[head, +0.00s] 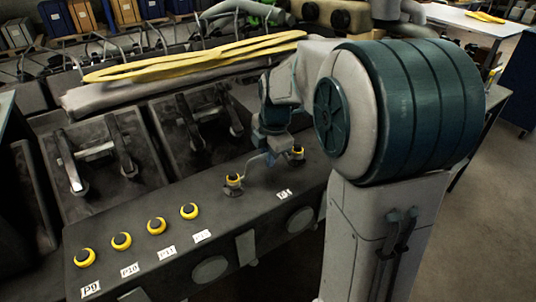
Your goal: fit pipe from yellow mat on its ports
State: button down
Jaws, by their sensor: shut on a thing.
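My gripper (272,152) is low over the grey engine block and shut on a thin grey bent pipe (256,161). The pipe's left end is at a yellow and black fitting (233,180) on a round grey port base. Its right end is near another yellow fitting (297,152). I cannot tell whether either end is fully seated. A label that seems to read P14 (284,194) is in front of them. My fingertips are small and partly hidden by my wrist.
Several yellow-ringed ports with black centres, such as one by label P9 (85,257), line the block's left front. Open bays with metal levers (95,152) lie behind. Long yellow slings (200,55) lie further back. A white table (470,18) holds a yellow item (486,17).

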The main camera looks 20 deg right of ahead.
jog(key=shift+f+b, duration=0.5)
jog(key=shift+f, duration=0.15)
dwell(0.4)
jog(key=c, duration=1.3)
grip_release()
notch_tip(320, 180, up, 14)
jog(key=s, duration=0.2)
jog(key=shift+s+d+f, duration=0.2)
jog(key=shift+s+d, duration=0.1)
jog(key=shift+d, duration=0.1)
